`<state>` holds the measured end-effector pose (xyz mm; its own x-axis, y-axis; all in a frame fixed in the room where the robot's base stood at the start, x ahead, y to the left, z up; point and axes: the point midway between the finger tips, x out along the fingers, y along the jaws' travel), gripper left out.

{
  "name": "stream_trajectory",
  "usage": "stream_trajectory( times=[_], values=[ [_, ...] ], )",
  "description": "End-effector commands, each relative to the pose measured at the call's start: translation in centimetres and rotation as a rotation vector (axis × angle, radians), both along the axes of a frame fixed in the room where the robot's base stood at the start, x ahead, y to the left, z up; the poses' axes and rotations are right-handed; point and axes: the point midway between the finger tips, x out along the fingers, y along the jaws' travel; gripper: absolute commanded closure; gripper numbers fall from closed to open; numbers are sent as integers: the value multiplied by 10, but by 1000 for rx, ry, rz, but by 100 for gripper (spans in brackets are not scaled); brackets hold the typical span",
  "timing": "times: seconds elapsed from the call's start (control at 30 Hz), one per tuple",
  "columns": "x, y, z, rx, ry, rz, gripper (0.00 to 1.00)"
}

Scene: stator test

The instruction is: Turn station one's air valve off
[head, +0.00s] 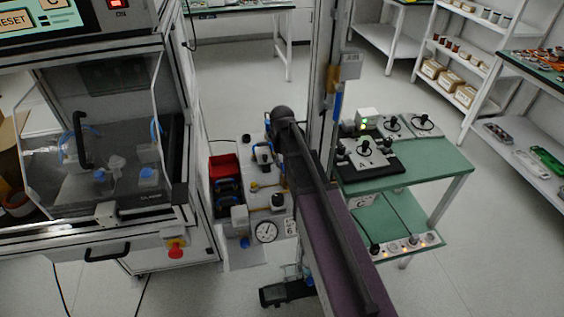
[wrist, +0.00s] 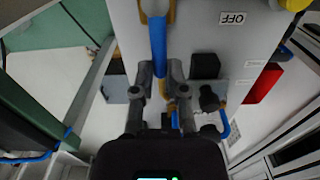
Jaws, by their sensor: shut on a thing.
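In the wrist view, a blue valve lever (wrist: 157,42) runs down from a brass fitting (wrist: 155,8) at the top edge, on a pale panel (wrist: 207,30). My gripper (wrist: 160,72) is shut on the lever's lower end, with one finger on each side. An OFF label (wrist: 232,18) sits upside down on the panel, to the right of the lever and apart from it. In the head view, my arm hides the lever and most of my gripper. The air panel with a round gauge (head: 266,231) shows left of my arm.
A machine with a clear door (head: 95,130) stands left in the head view. A red bin (head: 223,166) is beside the air panel. Open floor lies behind and at the front right.

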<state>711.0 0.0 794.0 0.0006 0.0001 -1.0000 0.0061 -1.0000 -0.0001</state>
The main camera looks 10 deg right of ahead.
Motion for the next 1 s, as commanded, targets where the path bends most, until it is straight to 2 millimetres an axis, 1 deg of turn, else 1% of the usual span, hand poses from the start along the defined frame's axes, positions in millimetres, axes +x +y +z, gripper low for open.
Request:
stream_trajectory(
  times=[0.27,0.43,0.67,1.0],
  values=[
    [-1,4,0,0,1,72,100],
    [-2,10,0,0,1,170,100],
    [-5,20,0,0,1,362,100],
    [-14,35,0,0,2,684,100]
  ],
)
